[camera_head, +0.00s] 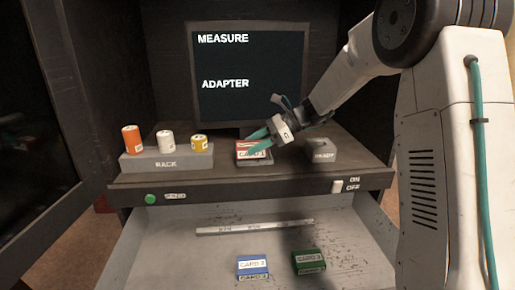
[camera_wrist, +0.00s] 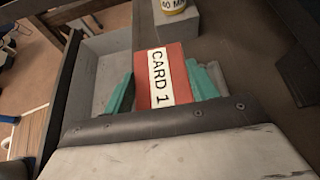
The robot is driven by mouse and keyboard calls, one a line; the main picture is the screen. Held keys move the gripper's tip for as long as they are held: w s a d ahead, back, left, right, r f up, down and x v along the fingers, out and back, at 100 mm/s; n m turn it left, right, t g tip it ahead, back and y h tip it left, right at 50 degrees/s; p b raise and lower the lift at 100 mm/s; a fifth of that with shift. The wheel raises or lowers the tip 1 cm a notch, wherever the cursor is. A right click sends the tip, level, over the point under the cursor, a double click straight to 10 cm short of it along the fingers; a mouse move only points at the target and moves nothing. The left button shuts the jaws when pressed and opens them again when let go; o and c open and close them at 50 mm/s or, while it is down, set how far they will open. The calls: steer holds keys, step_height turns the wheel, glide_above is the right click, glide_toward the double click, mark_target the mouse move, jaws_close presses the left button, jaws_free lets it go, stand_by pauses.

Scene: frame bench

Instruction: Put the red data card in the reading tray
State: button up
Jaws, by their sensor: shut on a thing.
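The red data card (camera_head: 246,146), with a white label reading CARD 1, is between the teal fingers of my gripper (camera_head: 257,143). In the wrist view the card (camera_wrist: 174,60) stands out between both fingers of my gripper (camera_wrist: 163,90), which are shut on it. In the head view the card is on or just above a small dark grey piece (camera_head: 262,162) on the bench top, in front of the screen. This piece may be the reading tray; the card and fingers hide most of it. I cannot tell whether the card touches it.
A grey rack (camera_head: 166,161) with orange, white and yellow cylinders stands left. A grey block (camera_head: 320,151) stands right of the card. Below, an open drawer (camera_head: 200,255) holds a blue card (camera_head: 253,264) and a green card (camera_head: 309,261). A screen (camera_head: 250,75) stands behind.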

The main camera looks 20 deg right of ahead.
steer(key=w, duration=0.1)
steer(key=w+d, duration=0.1)
steer(key=w, duration=0.1)
steer(key=w+d, duration=0.1)
steer(key=shift+w+f, duration=0.2)
steer(key=shift+w, duration=0.1)
steer(key=shift+s+f, duration=0.1)
steer(key=shift+f, duration=1.65)
